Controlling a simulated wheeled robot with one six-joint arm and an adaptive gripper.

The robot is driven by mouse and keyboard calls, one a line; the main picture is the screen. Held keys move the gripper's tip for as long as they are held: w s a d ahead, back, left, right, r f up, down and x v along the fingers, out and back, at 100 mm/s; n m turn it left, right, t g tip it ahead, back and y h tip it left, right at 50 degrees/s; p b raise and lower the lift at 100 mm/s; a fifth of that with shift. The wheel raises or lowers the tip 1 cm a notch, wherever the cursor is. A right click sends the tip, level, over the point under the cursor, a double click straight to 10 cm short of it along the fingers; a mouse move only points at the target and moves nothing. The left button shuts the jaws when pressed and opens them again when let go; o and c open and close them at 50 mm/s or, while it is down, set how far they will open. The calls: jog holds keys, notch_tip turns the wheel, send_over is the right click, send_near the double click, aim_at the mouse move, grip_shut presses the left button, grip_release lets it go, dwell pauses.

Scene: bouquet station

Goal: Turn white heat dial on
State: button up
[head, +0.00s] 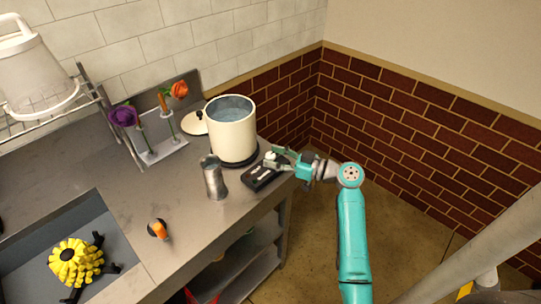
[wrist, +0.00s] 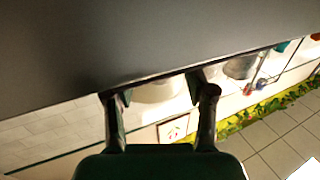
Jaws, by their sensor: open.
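The white heat dial (head: 269,160) shows in the head view at the far end of a black control box (head: 258,181) on the counter. My gripper (head: 279,158) is at the dial, with its fingers open close around or beside it. I cannot tell whether they touch it. In the wrist view my two fingers (wrist: 158,92) are spread apart, with a dark grey surface filling the top of the picture. The dial cannot be made out there. The dial's setting is too small to read.
A cream pot (head: 232,140) of water stands on a dark burner (head: 238,162) just left of the box. A metal cup (head: 213,180) stands beside it. A rack with flowers (head: 163,150), a pot lid (head: 194,124), an orange item (head: 157,229) and a sink with a yellow object (head: 76,262) lie further left.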

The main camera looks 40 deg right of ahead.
jog(key=shift+x, duration=0.75)
grip_shut()
jog(key=shift+h, duration=0.3)
jog(key=m+h, duration=0.2)
jog(key=m+t+h, duration=0.1)
jog(key=h, duration=0.2)
jog(key=shift+a+m+t, duration=0.15)
jog(key=shift+m+t, duration=0.15)
jog(key=shift+m, duration=0.1)
jog(key=shift+m+h, duration=1.8)
jog(key=shift+h, duration=1.1)
jog(key=shift+m+g+h, duration=0.6)
jog(key=shift+m+h, duration=0.2)
jog(key=shift+h, duration=0.4)
